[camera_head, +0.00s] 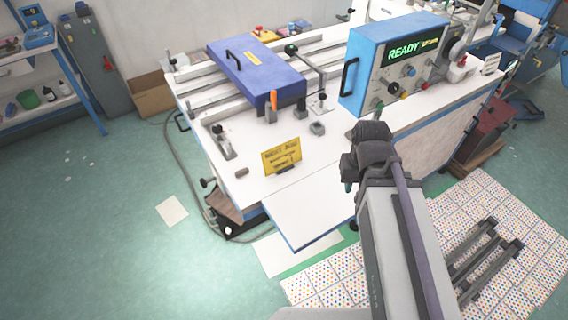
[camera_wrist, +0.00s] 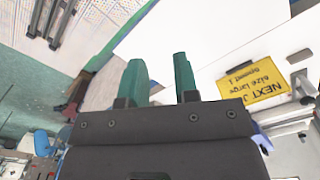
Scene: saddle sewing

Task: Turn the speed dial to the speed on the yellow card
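The yellow card (camera_head: 282,160) stands on the white table in the head view. It also shows upside down in the wrist view (camera_wrist: 252,82), with "NEXT J" and "size Large"; its last line is blurred and may end in 1. The blue control box (camera_head: 362,62) has a screen reading "READY" and several knobs on its front panel (camera_head: 405,78). I cannot tell which knob is the speed dial or its setting. My gripper (camera_wrist: 160,78) has two green fingers spread apart with nothing between them. It is in front of the box, apart from the knobs.
A blue-lidded case (camera_head: 255,72) and small clamps stand on the table's left part. The white front panel (camera_head: 310,205) is clear. A dotted mat (camera_head: 490,225) lies on the floor at right. A cardboard box (camera_head: 152,95) stands at back left.

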